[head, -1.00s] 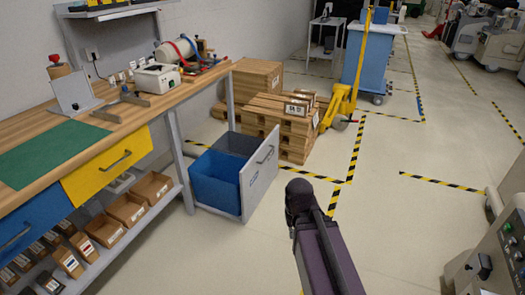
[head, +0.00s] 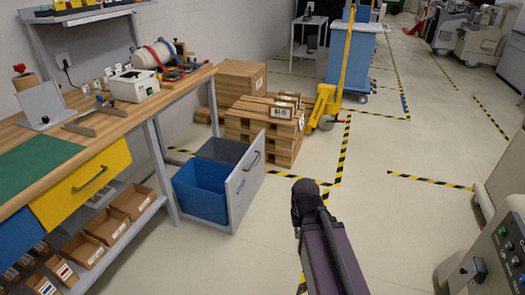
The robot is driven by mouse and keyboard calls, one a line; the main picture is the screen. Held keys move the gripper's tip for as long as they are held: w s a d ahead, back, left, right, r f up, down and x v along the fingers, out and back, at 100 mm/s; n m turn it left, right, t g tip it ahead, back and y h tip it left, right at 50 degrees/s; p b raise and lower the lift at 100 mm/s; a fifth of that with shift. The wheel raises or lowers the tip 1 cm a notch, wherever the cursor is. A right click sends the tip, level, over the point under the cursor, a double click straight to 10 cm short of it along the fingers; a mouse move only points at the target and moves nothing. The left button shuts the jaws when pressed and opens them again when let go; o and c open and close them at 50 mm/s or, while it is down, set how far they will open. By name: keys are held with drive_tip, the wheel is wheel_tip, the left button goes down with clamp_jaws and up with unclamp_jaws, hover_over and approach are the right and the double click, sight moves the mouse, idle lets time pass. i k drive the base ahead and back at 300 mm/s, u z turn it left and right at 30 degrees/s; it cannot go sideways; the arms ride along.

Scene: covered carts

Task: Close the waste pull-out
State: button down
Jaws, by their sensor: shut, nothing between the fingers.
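The waste pull-out (head: 241,192) stands open at the end of the workbench. Behind the panel sit a blue bin (head: 199,191) and a dark grey bin (head: 222,150), both open at the top. A dark purple link of my arm reaches up from the bottom edge, right of the pull-out and apart from it in the picture. My gripper's fingers do not show.
The workbench (head: 125,122) with yellow and blue drawers is at left, cardboard bins below. Stacked wooden pallets (head: 262,130) and a yellow pallet truck (head: 324,105) stand behind the pull-out. A control panel (head: 500,255) is at lower right.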

sight(215, 188)
drive_tip(key=z, duration=0.15)
drive_tip(key=i, duration=1.55)
drive_tip(key=u, duration=0.5)
